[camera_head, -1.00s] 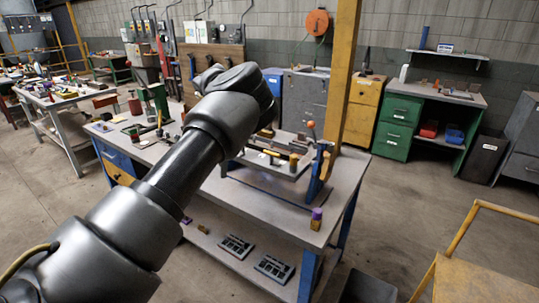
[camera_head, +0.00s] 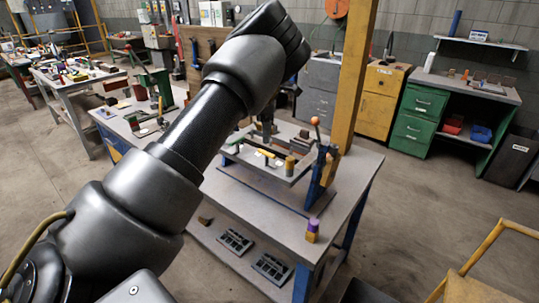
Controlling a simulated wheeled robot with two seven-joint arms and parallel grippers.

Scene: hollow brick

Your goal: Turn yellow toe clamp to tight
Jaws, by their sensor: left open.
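A raised fixture plate (camera_head: 232,157) stands on the workbench, with small yellow, white and dark parts on it. A small yellow piece (camera_head: 264,154) on the plate may be the yellow toe clamp; it is too small to be sure. A yellow-brown upright cylinder (camera_head: 290,166) stands near the plate's right end. My left arm crosses from the lower left and bends over the bench. My left gripper (camera_head: 268,132) points down above the plate, small and dark, near the yellow piece. It is open; contact cannot be told. My right gripper is not in view.
A blue lever press (camera_head: 321,175) with an orange knob (camera_head: 315,121) stands right of the plate. A yellow post (camera_head: 355,75) rises behind it. A purple-topped block (camera_head: 313,228) sits at the bench's front. Open floor lies to the right, before a yellow frame (camera_head: 480,285).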

